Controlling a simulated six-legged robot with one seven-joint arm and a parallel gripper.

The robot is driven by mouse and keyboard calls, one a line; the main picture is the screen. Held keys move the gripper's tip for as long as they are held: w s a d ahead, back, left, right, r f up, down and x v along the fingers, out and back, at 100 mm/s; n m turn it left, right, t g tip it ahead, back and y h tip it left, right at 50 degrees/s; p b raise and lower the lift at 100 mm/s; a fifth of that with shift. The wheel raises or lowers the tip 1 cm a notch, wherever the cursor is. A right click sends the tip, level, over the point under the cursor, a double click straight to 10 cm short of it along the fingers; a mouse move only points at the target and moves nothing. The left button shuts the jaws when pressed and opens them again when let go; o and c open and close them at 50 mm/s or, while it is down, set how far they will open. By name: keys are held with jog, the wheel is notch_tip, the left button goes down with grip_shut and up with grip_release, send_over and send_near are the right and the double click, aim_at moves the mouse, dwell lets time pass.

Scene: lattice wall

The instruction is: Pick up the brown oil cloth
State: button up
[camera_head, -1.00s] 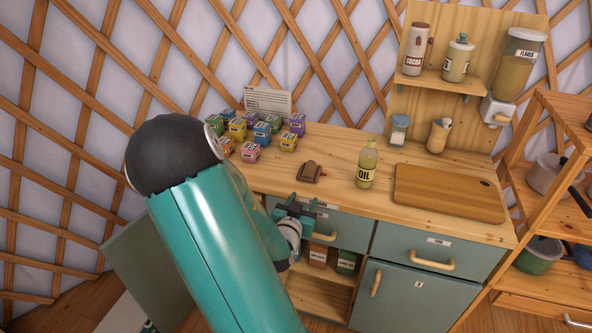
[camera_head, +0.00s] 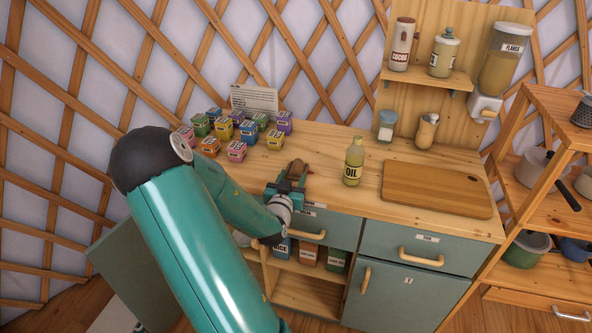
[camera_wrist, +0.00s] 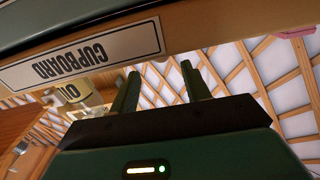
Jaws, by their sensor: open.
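The brown oil cloth (camera_head: 298,169) lies bunched on the wooden counter, left of the oil bottle (camera_head: 354,163). My gripper (camera_head: 291,178) is at the counter's front edge, right in front of the cloth, and hides its lower part. In the wrist view the fingers of my gripper (camera_wrist: 160,85) stand apart with nothing between them. The cloth cannot be made out in the wrist view. I cannot tell whether the fingers touch it.
Several small coloured boxes (camera_head: 236,150) stand left of the cloth. A cutting board (camera_head: 437,190) lies to the right. A shelf rack (camera_head: 520,150) stands far right.

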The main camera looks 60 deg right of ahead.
aim_at(295, 168)
jog(key=x, duration=0.5)
jog(key=shift+w+d, duration=0.2)
jog(key=shift+d, duration=0.1)
grip_shut()
